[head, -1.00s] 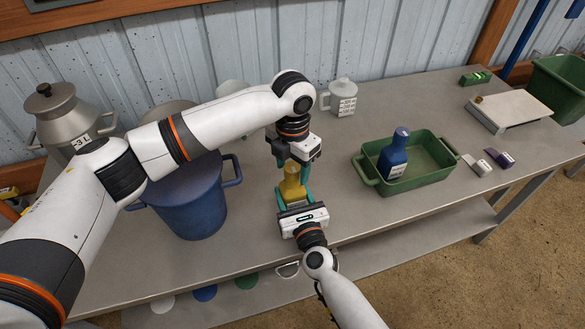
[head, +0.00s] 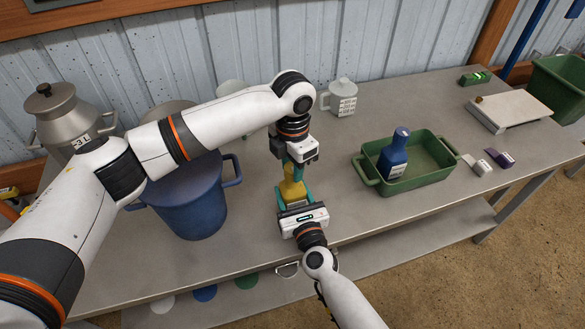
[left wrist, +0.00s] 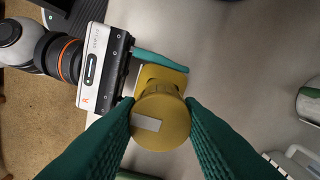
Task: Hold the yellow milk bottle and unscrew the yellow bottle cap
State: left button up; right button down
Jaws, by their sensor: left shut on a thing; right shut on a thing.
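The yellow milk bottle (head: 292,189) stands upright on the table in the head view, and its body also shows in the left wrist view (left wrist: 162,76). My right gripper (head: 296,204) is shut on the bottle's body from the front side. The yellow bottle cap (left wrist: 160,122) is seen from above in the left wrist view, with a pale strip on its top. My left gripper (left wrist: 160,120) points down from above the bottle, its green fingers shut on the cap from both sides. In the head view the left gripper (head: 294,165) hides most of the cap.
A blue pot (head: 190,207) stands left of the bottle, near my left arm. A green tray (head: 440,178) holding a blue bottle (head: 394,156) is to the right. A grey lidded jug (head: 342,98) stands behind. The table between bottle and tray is clear.

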pick_arm(q)
grip_shut()
jog(key=n, duration=0.2)
jog(key=shift+f+n, duration=0.1)
jog(key=shift+n, duration=0.2)
jog(key=n, duration=0.9)
